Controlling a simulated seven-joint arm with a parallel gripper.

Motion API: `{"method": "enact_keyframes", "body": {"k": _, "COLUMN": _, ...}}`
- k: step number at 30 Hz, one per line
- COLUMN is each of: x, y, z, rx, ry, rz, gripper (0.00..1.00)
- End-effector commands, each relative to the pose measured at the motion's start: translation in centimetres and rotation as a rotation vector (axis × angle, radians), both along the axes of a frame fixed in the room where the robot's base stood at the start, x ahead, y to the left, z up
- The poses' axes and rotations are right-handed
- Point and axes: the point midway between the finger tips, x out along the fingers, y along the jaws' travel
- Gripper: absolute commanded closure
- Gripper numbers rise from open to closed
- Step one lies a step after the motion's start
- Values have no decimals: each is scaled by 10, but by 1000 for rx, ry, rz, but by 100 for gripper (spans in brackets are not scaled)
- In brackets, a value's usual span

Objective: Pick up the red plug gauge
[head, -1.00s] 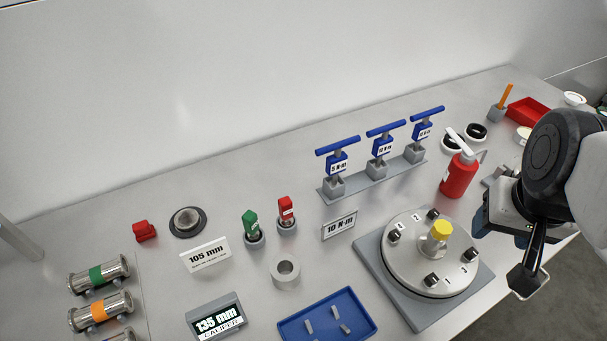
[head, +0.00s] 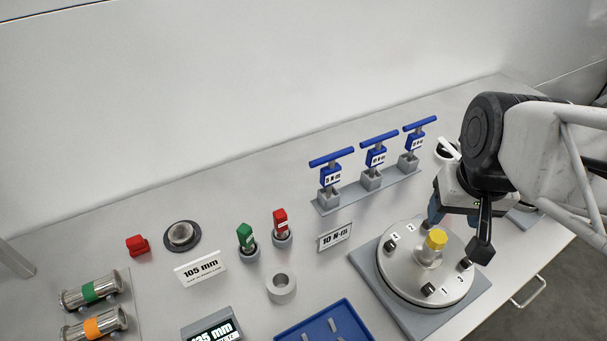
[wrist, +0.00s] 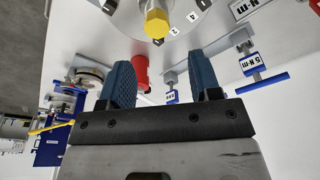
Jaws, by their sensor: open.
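The red plug gauge (head: 280,222) stands upright in a grey round holder, left of the middle of the head view. A green plug gauge (head: 245,236) stands in a like holder just left of it. My gripper (head: 452,214) is well to the right, above the back of the round turntable fixture. In the wrist view its two blue fingers (wrist: 160,66) are apart with nothing held between them. The red plug gauge cannot be made out in the wrist view.
Blue T-handle tools (head: 375,157) stand in a rack behind. The turntable (head: 398,265) with a yellow cap is at right. A red bottle (wrist: 141,72) is near my fingers. A 10 N·m sign (head: 335,238), grey ring (head: 281,288) and blue tray (head: 290,336) surround the gauges.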

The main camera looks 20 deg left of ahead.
Motion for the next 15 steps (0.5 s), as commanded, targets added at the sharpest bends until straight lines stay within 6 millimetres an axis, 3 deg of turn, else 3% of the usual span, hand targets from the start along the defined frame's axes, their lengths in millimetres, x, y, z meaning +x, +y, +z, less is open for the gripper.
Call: {"method": "enact_keyframes", "body": {"k": 15, "x": 36, "y": 98, "z": -20, "rx": -16, "ry": 65, "rz": 230, "gripper": 43}}
